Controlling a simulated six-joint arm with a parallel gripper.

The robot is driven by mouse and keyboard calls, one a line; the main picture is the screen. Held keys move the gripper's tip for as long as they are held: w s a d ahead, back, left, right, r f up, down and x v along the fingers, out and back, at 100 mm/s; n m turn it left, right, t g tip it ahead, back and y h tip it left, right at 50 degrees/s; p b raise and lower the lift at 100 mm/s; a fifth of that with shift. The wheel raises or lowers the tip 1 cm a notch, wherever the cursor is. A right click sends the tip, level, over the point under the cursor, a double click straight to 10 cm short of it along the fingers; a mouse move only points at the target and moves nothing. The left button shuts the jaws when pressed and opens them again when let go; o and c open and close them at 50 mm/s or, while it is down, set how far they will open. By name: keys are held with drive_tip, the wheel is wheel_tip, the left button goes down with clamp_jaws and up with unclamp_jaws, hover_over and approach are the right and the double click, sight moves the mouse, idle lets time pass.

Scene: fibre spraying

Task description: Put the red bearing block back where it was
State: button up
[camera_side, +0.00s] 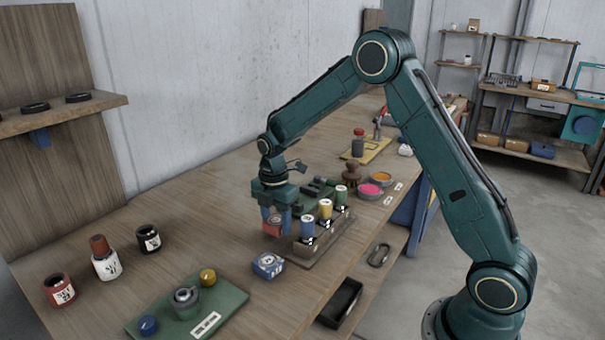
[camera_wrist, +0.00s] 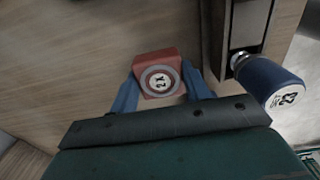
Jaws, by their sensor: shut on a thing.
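The red bearing block (camera_side: 271,226) has a round, pale-ringed face with a dark mark, which shows in the wrist view (camera_wrist: 158,68). My gripper (camera_side: 277,219) points down and is shut on the block; its blue fingers stand on either side of it in the wrist view (camera_wrist: 161,84). The block is beside the left end of a wooden rack (camera_side: 305,258), low over the table. I cannot tell whether it touches the table. A blue block (camera_side: 268,265) with a pale label sits on the table in front of it.
A green tray (camera_side: 235,297) with small parts lies front left. Jars, including a red one (camera_side: 59,289), stand at left. The table between them is bare.

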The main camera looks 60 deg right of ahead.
sight(276, 221)
drive_tip(key=shift+f, duration=1.2)
drive_tip(key=shift+f, duration=0.15)
drive_tip(key=o, duration=1.2)
drive_tip(key=shift+c, duration=0.2)
wheel_tip(276, 221, up, 12)
drive_tip(key=shift+r, duration=0.1)
drive_tip(key=shift+r, duration=0.1)
